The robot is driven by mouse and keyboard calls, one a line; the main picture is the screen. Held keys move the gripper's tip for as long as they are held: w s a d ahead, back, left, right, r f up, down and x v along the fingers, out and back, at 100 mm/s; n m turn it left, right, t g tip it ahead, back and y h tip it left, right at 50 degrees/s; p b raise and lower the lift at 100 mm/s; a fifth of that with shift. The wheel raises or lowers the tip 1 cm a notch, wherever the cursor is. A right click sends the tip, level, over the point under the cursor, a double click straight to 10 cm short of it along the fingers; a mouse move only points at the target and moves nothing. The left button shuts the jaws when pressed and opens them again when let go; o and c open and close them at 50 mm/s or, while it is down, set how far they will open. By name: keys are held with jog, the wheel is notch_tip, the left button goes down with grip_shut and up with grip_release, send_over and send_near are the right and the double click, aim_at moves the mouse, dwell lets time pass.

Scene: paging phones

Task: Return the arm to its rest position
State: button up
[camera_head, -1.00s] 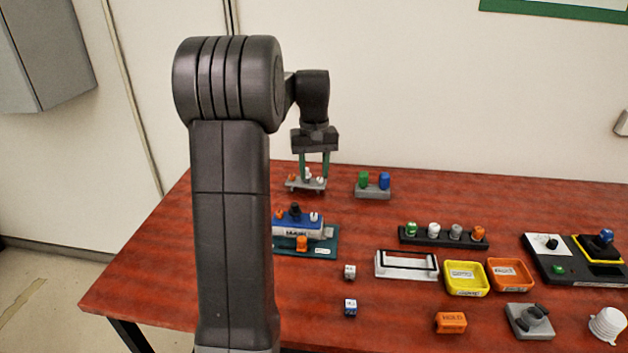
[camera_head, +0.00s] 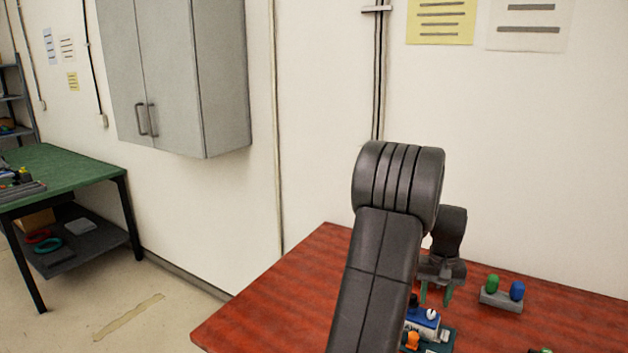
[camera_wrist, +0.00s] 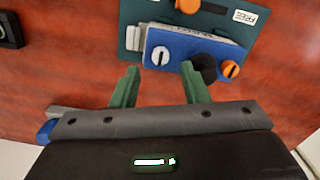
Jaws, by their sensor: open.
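My gripper (camera_head: 436,292) has green fingers and hangs over the red-brown table, partly behind my dark arm. In the wrist view the fingers (camera_wrist: 160,90) are spread apart with nothing between them. A blue device (camera_wrist: 192,50) with white, black and orange knobs lies just beyond the fingertips there, on a dark teal base (camera_wrist: 132,14). In the head view the blue device (camera_head: 422,318) is partly hidden by my arm.
A grey block (camera_head: 500,299) with green and blue pegs stands right of the gripper. The red-brown table's (camera_head: 262,300) left part is clear. A grey wall cabinet (camera_head: 180,75) hangs at the back. A green-topped bench (camera_head: 70,172) stands far left.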

aim_at(432, 311)
notch_tip(432, 311, down, 4)
jog(key=shift+r, duration=0.1)
dwell(0.4)
